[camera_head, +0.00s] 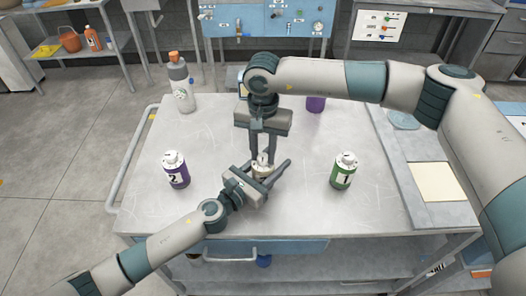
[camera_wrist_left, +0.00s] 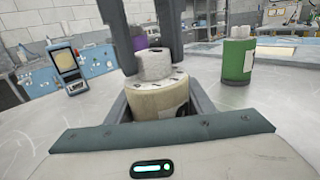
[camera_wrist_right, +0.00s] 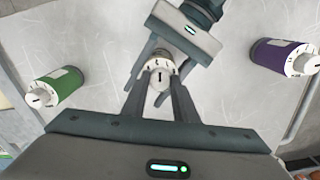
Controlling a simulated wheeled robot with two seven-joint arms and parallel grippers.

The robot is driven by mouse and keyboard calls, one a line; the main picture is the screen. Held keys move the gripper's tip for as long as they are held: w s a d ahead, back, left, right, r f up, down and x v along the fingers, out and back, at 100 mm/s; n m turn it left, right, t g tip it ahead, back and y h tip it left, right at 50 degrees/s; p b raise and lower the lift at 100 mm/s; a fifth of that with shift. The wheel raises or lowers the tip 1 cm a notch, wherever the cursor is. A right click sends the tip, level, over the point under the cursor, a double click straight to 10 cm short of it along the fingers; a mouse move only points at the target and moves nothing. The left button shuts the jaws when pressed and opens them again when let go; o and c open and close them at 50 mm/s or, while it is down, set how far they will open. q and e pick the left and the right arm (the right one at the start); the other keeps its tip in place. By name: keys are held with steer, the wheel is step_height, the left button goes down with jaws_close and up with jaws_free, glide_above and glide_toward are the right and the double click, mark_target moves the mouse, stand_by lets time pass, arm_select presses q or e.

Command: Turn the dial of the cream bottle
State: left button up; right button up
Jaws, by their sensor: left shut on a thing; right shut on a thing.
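The cream bottle (camera_head: 261,170) stands upright near the middle of the table, mostly hidden by both grippers in the head view. Its body shows in the left wrist view (camera_wrist_left: 155,98). My left gripper (camera_head: 268,174) is shut on the body from the side, one finger along each side. The white dial (camera_wrist_right: 160,77) on top carries a dark mark on its face and marks around its rim. My right gripper (camera_wrist_right: 158,72) comes down from above and is shut on the dial, its fingers on opposite sides. In the left wrist view the dial (camera_wrist_left: 155,65) sits between these upright dark fingers.
A purple bottle (camera_head: 177,174) marked 2 stands to the left, and a green bottle (camera_head: 343,174) marked 1 to the right. Farther back are a grey-and-white bottle (camera_head: 182,90) with an orange cap and a purple item (camera_head: 316,104). The table's front (camera_head: 300,215) is clear.

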mark_target(263, 157)
steer(key=shift+n, duration=1.1)
steer(key=o, duration=1.1)
steer(key=shift+c, duration=0.2)
steer(key=shift+r, duration=0.15)
step_height(263, 157, up, 12)
